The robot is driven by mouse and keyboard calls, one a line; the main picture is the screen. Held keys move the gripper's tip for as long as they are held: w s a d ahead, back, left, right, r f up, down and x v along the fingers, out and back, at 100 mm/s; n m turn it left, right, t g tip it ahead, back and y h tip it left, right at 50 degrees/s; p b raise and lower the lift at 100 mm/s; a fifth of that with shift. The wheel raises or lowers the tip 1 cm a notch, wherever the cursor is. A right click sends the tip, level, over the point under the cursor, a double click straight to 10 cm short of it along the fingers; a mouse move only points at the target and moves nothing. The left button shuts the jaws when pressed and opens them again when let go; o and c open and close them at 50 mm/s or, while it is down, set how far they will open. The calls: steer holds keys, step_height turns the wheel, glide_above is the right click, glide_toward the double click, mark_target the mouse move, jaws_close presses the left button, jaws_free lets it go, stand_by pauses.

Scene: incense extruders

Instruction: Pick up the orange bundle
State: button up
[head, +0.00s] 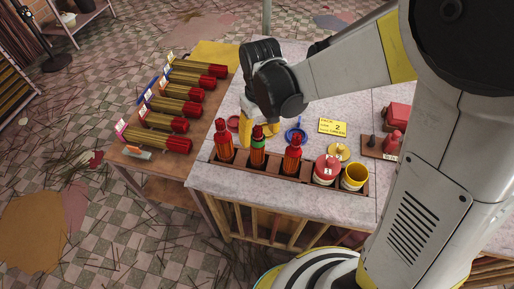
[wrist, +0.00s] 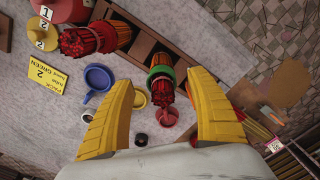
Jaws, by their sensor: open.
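Three upright bundles with red tips stand in a brown rack (head: 273,172). The left one (head: 224,143) and the right one (head: 292,155) look red and orange; the middle one (head: 258,157) has a green band. I cannot tell for sure which is the orange bundle. My gripper (head: 245,128) is open and empty, pointing down behind the left and middle bundles. In the wrist view, the green-banded bundle (wrist: 161,62) shows between my two yellow fingers (wrist: 160,84), apart from both. A red-orange bundle (wrist: 97,38) is to its left. My right finger partly hides what stands beyond it.
A blue dish (head: 296,135) and a yellow sign (head: 332,127) lie behind. Several lying bundles (head: 180,107) line the wooden table at left. Grey tabletop (head: 225,178) is clear in front-left.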

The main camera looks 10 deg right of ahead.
mark_target(258, 153)
steer(key=f, duration=0.1)
steer(key=f+b, duration=0.1)
steer(key=f, duration=0.1)
steer(key=f+b, duration=0.1)
steer(key=f, duration=0.1)
steer(key=shift+w+a, duration=0.3)
steer(key=shift+c, duration=0.5)
steer(key=shift+r, duration=0.1)
jaws_close()
